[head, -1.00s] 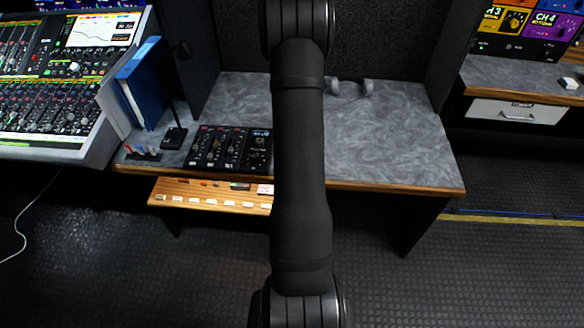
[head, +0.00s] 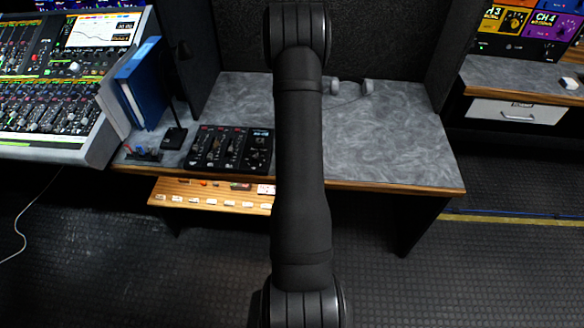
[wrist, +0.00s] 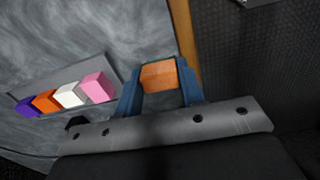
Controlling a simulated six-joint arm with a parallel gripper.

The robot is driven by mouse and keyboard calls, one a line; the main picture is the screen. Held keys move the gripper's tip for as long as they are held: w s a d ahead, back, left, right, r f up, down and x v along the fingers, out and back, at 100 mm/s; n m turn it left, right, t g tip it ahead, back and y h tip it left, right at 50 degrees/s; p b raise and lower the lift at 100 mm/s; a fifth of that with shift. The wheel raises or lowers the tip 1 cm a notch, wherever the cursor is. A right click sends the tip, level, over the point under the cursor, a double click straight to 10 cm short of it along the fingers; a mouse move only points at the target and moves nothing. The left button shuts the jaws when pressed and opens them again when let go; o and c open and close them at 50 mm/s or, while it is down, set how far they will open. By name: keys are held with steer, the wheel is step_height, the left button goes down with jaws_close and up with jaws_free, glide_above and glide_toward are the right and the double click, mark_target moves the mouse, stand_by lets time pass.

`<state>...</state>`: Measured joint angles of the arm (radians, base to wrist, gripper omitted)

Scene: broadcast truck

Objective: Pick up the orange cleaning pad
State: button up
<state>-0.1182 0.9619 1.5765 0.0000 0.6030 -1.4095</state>
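In the wrist view, my gripper (wrist: 158,82) has two blue fingers on either side of an orange block (wrist: 158,76), which looks like the orange cleaning pad. The fingers meet its left and right sides with no clear gap, so they look shut on it. I cannot tell whether it touches the desk. A second, smaller-looking orange block (wrist: 45,102) lies in a grey tray (wrist: 88,70) to the left, between a purple block (wrist: 27,106) and a white block (wrist: 69,95). In the head view my arm hides the gripper and the pad.
A pink block (wrist: 98,87) ends the tray's row. The grey desk (head: 385,140) is mostly clear on the right, with headphones (head: 352,87) at the back. A small black mixer (head: 230,148) and blue binders (head: 142,85) stand on the left. A wooden drawer (head: 215,193) sticks out below.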

steer(key=shift+r, duration=0.15)
steer(key=shift+r, duration=0.55)
steer(key=r, duration=0.1)
steer(key=d+r, duration=0.1)
steer(key=r, duration=0.1)
steer(key=shift+s+d+r, duration=0.15)
steer(key=shift+s+r, duration=0.1)
steer(key=shift+r, duration=0.1)
steer(key=s+d+r, duration=0.4)
steer(key=d+r, duration=0.2)
steer(key=d, duration=0.3)
steer(key=shift+s+d, duration=0.15)
steer(key=shift+s, duration=0.05)
